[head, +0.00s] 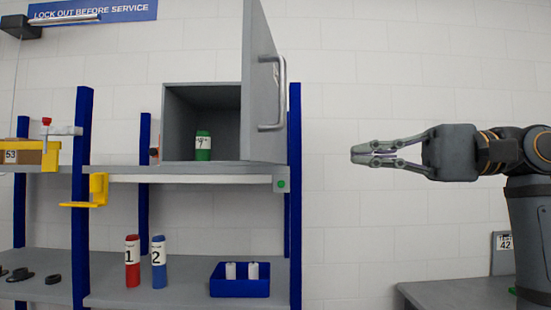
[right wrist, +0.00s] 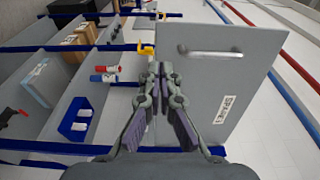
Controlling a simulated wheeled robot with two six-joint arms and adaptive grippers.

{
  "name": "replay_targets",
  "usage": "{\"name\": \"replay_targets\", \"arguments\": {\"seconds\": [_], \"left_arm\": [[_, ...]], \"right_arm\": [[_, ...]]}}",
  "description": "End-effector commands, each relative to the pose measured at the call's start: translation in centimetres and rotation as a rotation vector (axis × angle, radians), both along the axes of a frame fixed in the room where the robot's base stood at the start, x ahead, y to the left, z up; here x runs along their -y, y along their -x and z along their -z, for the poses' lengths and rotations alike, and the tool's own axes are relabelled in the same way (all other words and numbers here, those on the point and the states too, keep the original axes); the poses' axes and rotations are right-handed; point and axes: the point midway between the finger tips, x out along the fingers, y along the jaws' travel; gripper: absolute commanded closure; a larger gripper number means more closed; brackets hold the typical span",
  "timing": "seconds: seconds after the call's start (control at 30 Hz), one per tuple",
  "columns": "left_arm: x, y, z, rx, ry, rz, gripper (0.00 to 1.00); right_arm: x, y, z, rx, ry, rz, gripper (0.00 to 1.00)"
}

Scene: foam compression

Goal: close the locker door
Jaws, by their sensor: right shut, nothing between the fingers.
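The grey locker (head: 200,88) sits on the upper shelf, with its door (head: 258,95) standing open on the right side and a bar handle (head: 281,95) on the door's outer face. A green numbered bottle (head: 203,145) stands inside. My right gripper (head: 354,154) is shut and empty, to the right of the door and a little below the handle, apart from it in the head view. In the right wrist view the door (right wrist: 215,90) with its handle (right wrist: 210,54) and a label lies beyond my shut fingers (right wrist: 160,68). My left gripper is not in view.
Blue posts (head: 295,195) frame the shelves. A red bottle (head: 132,261), a blue bottle (head: 158,262) and a blue bin (head: 240,284) stand on the lower shelf. A grey table (head: 460,292) is at lower right. The wall area between door and gripper is free.

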Motion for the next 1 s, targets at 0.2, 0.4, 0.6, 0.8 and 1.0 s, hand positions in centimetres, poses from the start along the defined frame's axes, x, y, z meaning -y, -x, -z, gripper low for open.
{"name": "replay_targets", "arguments": {"seconds": [0.2, 0.4, 0.6, 0.8, 1.0], "left_arm": [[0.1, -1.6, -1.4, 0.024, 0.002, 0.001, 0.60], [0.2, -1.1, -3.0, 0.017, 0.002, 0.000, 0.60], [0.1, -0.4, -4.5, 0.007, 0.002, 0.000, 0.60], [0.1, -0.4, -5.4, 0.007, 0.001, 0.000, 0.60], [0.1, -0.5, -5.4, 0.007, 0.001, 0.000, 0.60]], "right_arm": [[-2.8, -0.4, -0.3, 0.001, -0.001, -0.004, 1.00], [-7.1, -1.3, -0.5, 0.001, -0.003, -0.005, 1.00], [-11.0, -2.0, -0.5, 0.000, -0.003, -0.004, 1.00], [-13.2, -2.5, -0.2, -0.001, -0.002, 0.000, 1.00], [-13.7, -2.6, 0.0, 0.001, -0.002, 0.002, 1.00]]}}
